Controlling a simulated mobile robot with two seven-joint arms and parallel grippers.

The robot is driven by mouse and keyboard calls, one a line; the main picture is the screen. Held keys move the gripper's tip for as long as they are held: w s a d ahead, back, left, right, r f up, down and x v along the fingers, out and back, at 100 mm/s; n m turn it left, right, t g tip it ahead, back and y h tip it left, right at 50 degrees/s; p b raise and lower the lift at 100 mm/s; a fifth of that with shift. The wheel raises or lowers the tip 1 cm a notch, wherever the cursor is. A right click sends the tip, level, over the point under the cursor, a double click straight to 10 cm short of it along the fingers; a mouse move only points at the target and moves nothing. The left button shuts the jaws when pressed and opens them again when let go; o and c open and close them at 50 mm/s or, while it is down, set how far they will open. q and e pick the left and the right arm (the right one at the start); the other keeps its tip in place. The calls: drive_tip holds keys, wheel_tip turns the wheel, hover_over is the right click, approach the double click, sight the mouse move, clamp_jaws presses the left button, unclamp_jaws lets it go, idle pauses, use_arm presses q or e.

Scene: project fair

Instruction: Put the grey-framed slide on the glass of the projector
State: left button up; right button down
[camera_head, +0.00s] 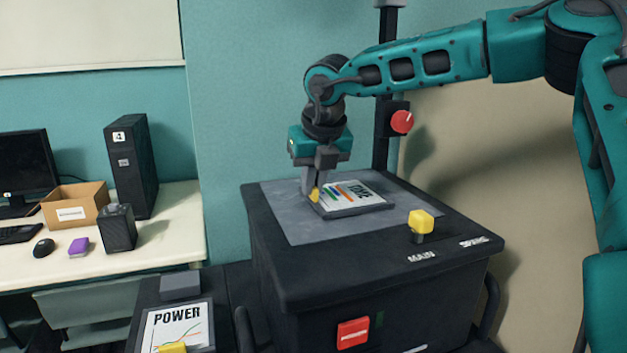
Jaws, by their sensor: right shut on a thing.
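The grey-framed slide (361,194), printed with a dark heading and coloured lines, lies flat over the grey glass (289,222) on top of the black projector (285,277). I cannot tell whether it rests fully on the glass. My right gripper (313,194) is shut on the slide's yellow tab at its left edge, with the fingers pointing down. The fingers hide part of the tab. My left gripper is out of view.
A yellow knob (420,222) stands at the projector's right front, and a red switch (353,333) is on its front. The projector's post with a red knob (402,122) rises behind. A POWER slide (177,326) lies at lower left. A desk (170,227) holds a cardboard box (75,204).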

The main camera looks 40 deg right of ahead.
drive_tip(key=c, duration=1.7)
unclamp_jaws()
drive_tip(key=shift+f, duration=0.1)
drive_tip(key=o, duration=0.5)
drive_tip(key=shift+r, duration=0.3)
drive_tip(key=v, duration=1.1)
drive_tip(key=shift+r, duration=0.35)
drive_tip(key=shift+s, duration=0.15)
